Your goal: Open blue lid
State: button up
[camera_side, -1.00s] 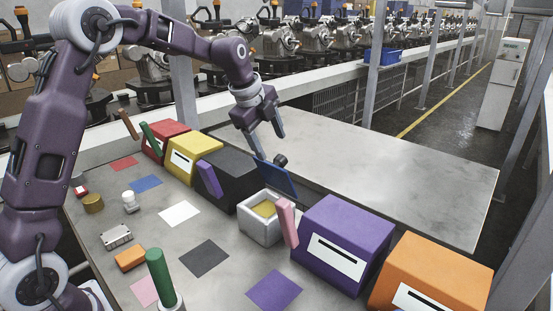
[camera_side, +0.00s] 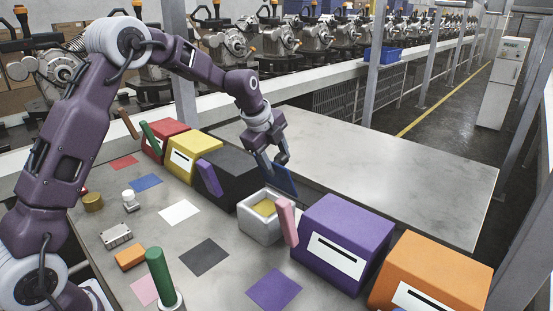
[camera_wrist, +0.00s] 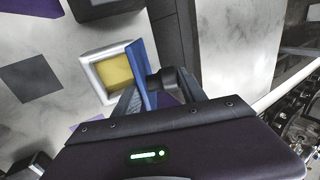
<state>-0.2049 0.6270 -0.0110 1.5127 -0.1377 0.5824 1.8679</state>
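The blue lid (camera_side: 284,180) stands raised and tilted back at the far edge of the white box (camera_side: 258,231). The box is open, with a yellow inside. The wrist view shows the lid (camera_wrist: 139,68) nearly edge-on, with the white box (camera_wrist: 89,72) to its left. A dark knob (camera_wrist: 155,82) sits on the lid's outer face. My gripper (camera_side: 275,166) is at the lid's upper part. In the wrist view its fingers (camera_wrist: 152,92) are spread, with the lid and knob between them. Contact with the lid is hard to tell.
A black box (camera_side: 232,172) stands left of the white box, and a purple box (camera_side: 345,217) stands right, with a pink bar (camera_side: 286,221) between. Yellow, red and orange boxes continue the row. Coloured squares and small parts lie in front. The table behind the lid is clear.

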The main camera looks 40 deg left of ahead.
jog(key=shift+r, duration=0.1)
grip_shut()
jog(key=shift+w+g, duration=0.3)
jog(key=shift+w, duration=0.3)
jog(key=shift+w+g, duration=0.85)
jog(key=shift+g, duration=0.05)
jog(key=shift+w+r+g, duration=0.1)
jog(key=shift+w+g, duration=0.05)
jog(key=shift+g, duration=0.15)
jog(key=o, duration=1.2)
grip_release()
